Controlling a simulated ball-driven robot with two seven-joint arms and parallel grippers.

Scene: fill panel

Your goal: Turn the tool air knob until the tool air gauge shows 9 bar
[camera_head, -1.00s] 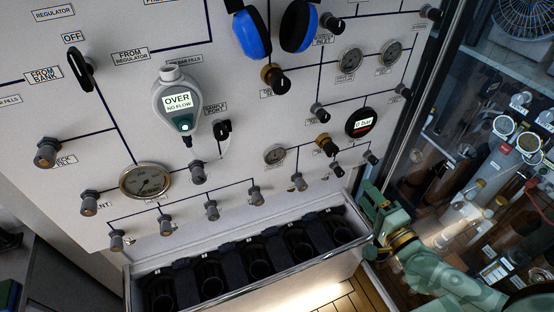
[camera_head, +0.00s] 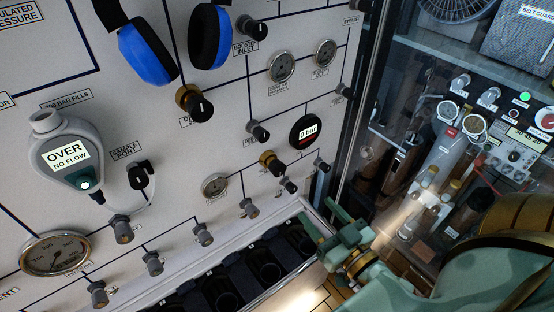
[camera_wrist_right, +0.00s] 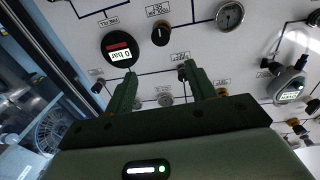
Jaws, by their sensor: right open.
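A round black digital gauge (camera_head: 305,131) on the panel reads 0 bar; it shows upside down in the right wrist view (camera_wrist_right: 119,49). A brass-collared black knob (camera_head: 272,162) sits just below and left of it, and also shows in the right wrist view (camera_wrist_right: 161,34). My left gripper is not in view.
A gas detector (camera_head: 66,158) reading OVER NO FLOW, blue ear defenders (camera_head: 147,52), another brass knob (camera_head: 194,103) and several small valves and dials crowd the panel. A black rack (camera_head: 226,288) runs below. A glass-fronted cabinet (camera_head: 440,130) stands at the right.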

